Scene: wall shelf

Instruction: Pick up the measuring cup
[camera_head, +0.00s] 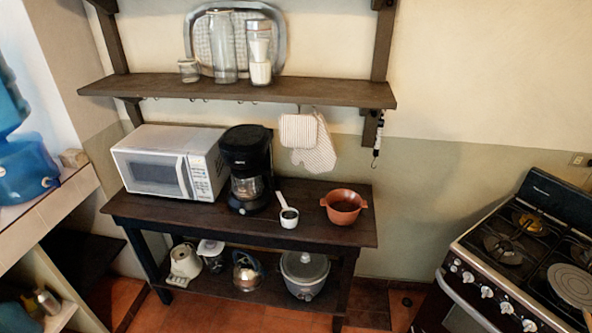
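The measuring cup (289,218) is a small white cup with a dark inside. It stands on the dark wooden table (330,239), near its front edge. Its white handle (281,200) points up and back to the left. It is between the black coffee maker and the reddish-brown pot. Neither of my grippers shows in the head view, and nothing is touching the cup.
A coffee maker (246,165) and white microwave (170,162) stand left of the cup; a pot (344,206) stands right. A wall shelf (240,89) with glassware and hanging mitts (312,141) is above. A stove (520,255) is far right. Open floor lies in front.

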